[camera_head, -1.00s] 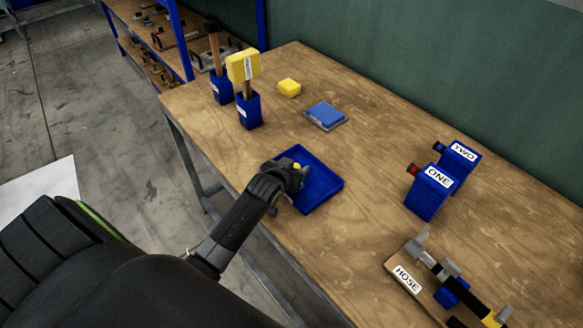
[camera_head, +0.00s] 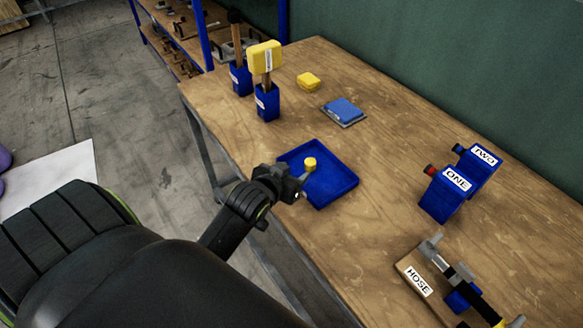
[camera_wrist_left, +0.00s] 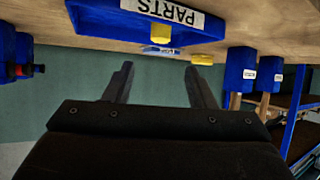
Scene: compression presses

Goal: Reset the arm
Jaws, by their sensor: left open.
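My left gripper (camera_head: 300,186) is at the near left edge of the blue parts tray (camera_head: 338,184) in the head view. In the left wrist view, its two fingers (camera_wrist_left: 158,74) stand apart with nothing between them. A small part with a round yellow top (camera_head: 310,163) is in the tray, just beyond the fingertips. My right gripper is in neither view.
Blue boxes marked ONE (camera_head: 440,194) and TWO (camera_head: 484,166) stand to the right, beyond the HOSE fixture (camera_head: 414,280). A yellow-headed mallet (camera_head: 265,58) stands in a blue holder at the back left.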

